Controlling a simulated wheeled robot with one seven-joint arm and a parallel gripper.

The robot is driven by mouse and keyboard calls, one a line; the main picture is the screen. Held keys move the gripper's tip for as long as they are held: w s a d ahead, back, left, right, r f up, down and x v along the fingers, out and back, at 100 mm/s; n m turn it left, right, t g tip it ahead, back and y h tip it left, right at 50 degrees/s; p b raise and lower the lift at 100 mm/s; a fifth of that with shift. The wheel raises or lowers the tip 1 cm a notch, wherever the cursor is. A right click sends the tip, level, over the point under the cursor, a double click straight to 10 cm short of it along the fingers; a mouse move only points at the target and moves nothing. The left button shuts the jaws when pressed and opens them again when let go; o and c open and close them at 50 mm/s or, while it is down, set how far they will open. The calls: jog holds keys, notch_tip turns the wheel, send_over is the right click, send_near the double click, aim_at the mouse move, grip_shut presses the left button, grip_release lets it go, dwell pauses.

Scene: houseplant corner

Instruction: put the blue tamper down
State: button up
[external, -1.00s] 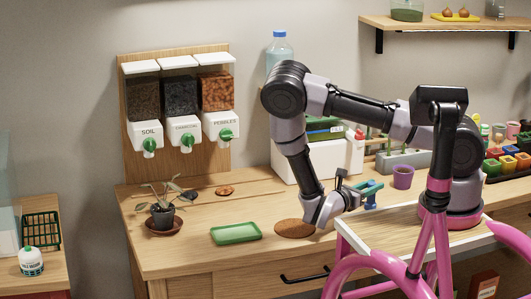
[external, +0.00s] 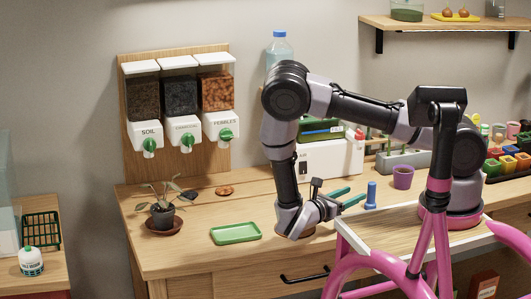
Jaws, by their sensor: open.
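The blue tamper (external: 371,195) stands upright on the wooden worktop, left of the purple cup. My gripper (external: 356,193) is just left of the tamper, with its green fingers spread and pointing right towards it. The gripper is open and nothing shows between its fingers. A small gap seems to part the fingertips from the tamper. The tamper's base shows on the worktop.
A purple cup (external: 403,177) stands right of the tamper. A green tray (external: 236,233) and a potted plant (external: 162,213) are on the left. A white box (external: 330,160) stands behind my arm. A round brown mat is mostly hidden beneath my wrist.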

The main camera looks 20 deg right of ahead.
jog(key=shift+v, duration=1.15)
jog(key=s+d+r+m+y, duration=0.2)
jog(key=r+m+y, duration=0.4)
jog(key=r+m, duration=0.3)
jog(key=s+d+r+m+y, duration=0.2)
jog(key=d+r+m+y, duration=0.3)
jog(key=r, duration=1.2)
jog(key=s+d+r+m+y, duration=0.2)
jog(key=d+r+m+y, duration=0.2)
jog(key=r+m+y, duration=0.3)
notch_tip(320, 180, up, 6)
jog(key=m, duration=0.5)
jog(key=shift+s+d+m+y, duration=0.2)
jog(key=shift+m+y, duration=0.1)
jog(key=shift+m, duration=0.1)
